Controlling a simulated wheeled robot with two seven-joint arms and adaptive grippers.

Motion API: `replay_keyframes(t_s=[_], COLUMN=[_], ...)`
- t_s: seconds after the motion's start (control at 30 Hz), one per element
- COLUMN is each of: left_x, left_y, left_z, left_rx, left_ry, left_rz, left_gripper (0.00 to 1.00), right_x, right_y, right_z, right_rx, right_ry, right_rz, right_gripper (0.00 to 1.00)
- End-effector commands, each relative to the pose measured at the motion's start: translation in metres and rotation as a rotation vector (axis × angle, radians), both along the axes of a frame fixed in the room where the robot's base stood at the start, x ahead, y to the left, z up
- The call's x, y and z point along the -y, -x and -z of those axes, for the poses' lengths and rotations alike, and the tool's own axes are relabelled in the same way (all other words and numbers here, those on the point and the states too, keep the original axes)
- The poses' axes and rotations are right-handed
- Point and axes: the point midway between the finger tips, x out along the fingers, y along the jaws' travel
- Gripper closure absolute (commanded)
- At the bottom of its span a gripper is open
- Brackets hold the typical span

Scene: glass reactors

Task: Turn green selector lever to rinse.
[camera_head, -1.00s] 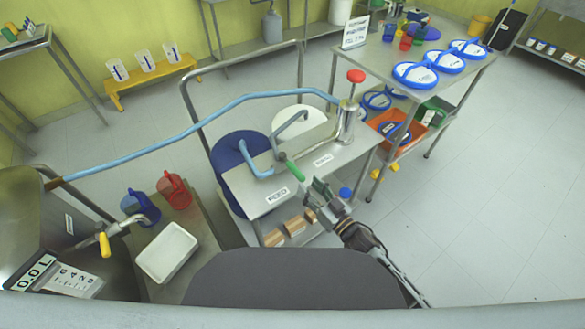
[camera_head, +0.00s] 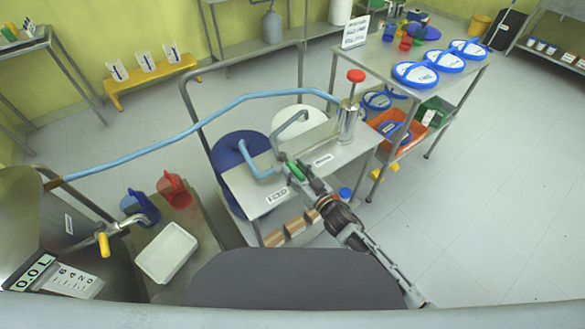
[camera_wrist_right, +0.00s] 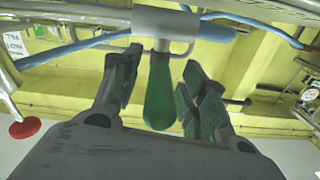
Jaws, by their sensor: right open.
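The green selector lever (camera_head: 295,171) is on the metal stand, at the valve between the grey and light-blue pipes. In the right wrist view the lever grip (camera_wrist_right: 160,92) hangs between my two green-padded fingers. My right gripper (camera_head: 291,166) is open around the lever, with a gap visible on both sides of the grip; it also shows in the right wrist view (camera_wrist_right: 162,66). A label that seems to read FEED (camera_head: 276,196) is on the stand's front left. A second label (camera_head: 322,160), too small to read, is to the right. My left gripper is not in view.
A steel pump with a red knob (camera_head: 356,76) stands behind the lever to the right. A light-blue hose (camera_head: 200,130) runs left from it. Copper-coloured blocks (camera_head: 295,227) sit below the stand's front edge.

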Motion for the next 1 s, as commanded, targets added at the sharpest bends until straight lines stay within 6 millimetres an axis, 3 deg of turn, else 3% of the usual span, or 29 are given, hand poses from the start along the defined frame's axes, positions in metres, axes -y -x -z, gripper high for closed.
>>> replay_keyframes(t_s=[0.6,0.93,1.0], left_x=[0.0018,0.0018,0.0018], left_y=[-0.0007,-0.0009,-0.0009], left_z=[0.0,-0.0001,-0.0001], left_rx=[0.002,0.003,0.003], left_ry=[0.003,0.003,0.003], left_rz=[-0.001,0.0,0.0], left_gripper=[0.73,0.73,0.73], right_x=[-0.0084,-0.0083,-0.0083], right_y=[-0.0113,-0.0113,-0.0112], right_z=[-0.0001,-0.0001,-0.0001], right_rx=[-0.001,-0.001,0.0], right_ry=[-0.001,-0.001,0.0], right_rz=[0.0,0.0,0.0], right_gripper=[0.58,1.0,1.0])
